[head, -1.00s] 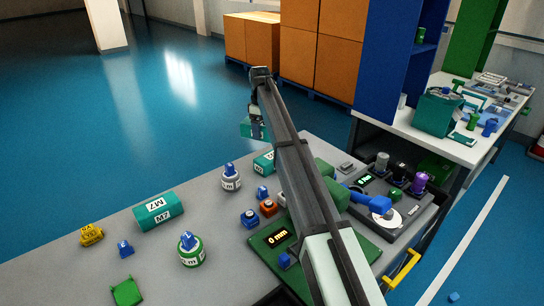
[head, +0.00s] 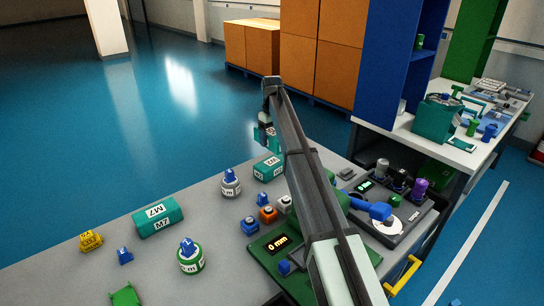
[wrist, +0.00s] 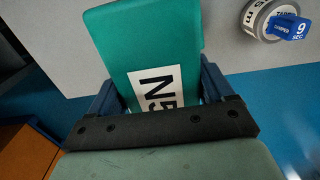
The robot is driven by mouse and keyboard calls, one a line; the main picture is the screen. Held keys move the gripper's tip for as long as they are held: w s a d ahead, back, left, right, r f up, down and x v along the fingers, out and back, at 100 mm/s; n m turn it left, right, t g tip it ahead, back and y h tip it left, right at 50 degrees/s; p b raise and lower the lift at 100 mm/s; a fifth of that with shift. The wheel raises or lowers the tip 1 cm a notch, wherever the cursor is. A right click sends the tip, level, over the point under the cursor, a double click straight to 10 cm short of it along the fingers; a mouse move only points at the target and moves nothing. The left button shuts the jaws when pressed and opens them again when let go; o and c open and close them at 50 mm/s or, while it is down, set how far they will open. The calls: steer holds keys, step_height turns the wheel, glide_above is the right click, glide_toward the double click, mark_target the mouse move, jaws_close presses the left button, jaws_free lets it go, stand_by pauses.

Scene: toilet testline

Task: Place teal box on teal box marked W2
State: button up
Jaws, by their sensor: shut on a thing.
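My gripper (head: 263,130) is beyond the far edge of the grey table, at the end of my raised arm. It is shut on a teal box (wrist: 140,45), which sits between the blue fingers in the wrist view. A white label on this box reads like N5. In the head view, the held box (head: 274,142) is partly hidden by my arm. Another teal box (head: 268,168) with a white label lies on the table near the far edge, below and apart from the held box. Its marking is too small to read surely.
A teal M7 box (head: 158,217) lies on the left of the table. A white roll with a blue tag (head: 230,183) stands left of the unheld small teal box. Small blue and orange blocks (head: 267,214) and a green scale (head: 282,250) lie nearer. A dark panel (head: 385,205) is right.

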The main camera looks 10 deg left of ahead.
mark_target(272, 131)
steer(key=shift+f, duration=3.9)
steer(key=o, duration=1.1)
steer(key=shift+f, duration=0.1)
steer(key=shift+o, duration=0.2)
step_height(272, 131, up, 12)
steer(key=shift+r, duration=0.1)
